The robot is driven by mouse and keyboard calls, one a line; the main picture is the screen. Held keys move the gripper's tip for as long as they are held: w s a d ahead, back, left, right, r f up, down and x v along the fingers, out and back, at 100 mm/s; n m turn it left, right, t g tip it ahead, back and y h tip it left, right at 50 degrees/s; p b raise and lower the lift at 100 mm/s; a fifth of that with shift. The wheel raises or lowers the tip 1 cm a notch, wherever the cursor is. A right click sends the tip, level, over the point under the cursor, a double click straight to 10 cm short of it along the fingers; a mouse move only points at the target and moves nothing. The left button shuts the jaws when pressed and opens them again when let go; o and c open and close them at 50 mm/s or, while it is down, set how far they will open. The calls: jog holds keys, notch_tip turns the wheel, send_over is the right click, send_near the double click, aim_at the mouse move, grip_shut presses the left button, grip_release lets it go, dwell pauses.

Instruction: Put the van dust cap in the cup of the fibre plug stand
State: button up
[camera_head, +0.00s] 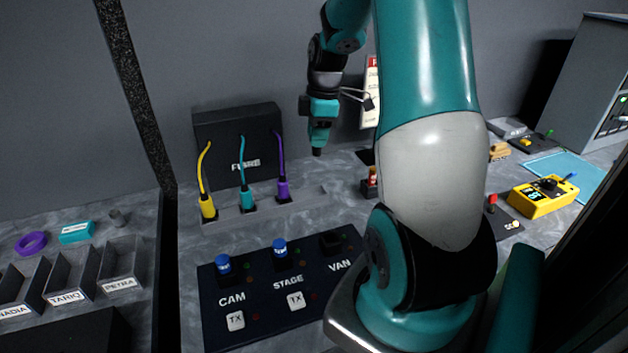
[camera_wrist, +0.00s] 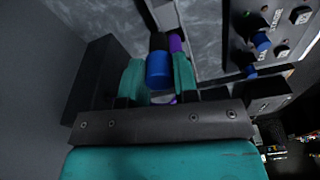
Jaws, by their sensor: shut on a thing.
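My gripper (camera_head: 317,151) hangs above the bench, right of the purple plug (camera_head: 283,188). In the wrist view its two teal fingers (camera_wrist: 159,80) are shut on a blue cap, the van dust cap (camera_wrist: 159,70). In the head view the cap is not clearly visible. The fibre plug stand (camera_head: 265,208) is a low grey strip holding yellow, teal and purple plugs. I cannot clearly make out its cup. The VAN port (camera_head: 330,241) on the dark panel is uncapped; the CAM (camera_head: 223,264) and STAGE (camera_head: 280,248) ports wear blue caps.
A black FIBRE box (camera_head: 238,135) stands behind the plugs, with cables looping between. Labelled trays (camera_head: 121,262) are at left; a yellow meter (camera_head: 543,198) is at right. My arm hides part of the bench.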

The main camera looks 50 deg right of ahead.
notch_tip(320, 180, down, 13)
jog(key=shift+r+p, duration=0.1)
jog(key=shift+p, duration=0.4)
jog(key=o, duration=0.9)
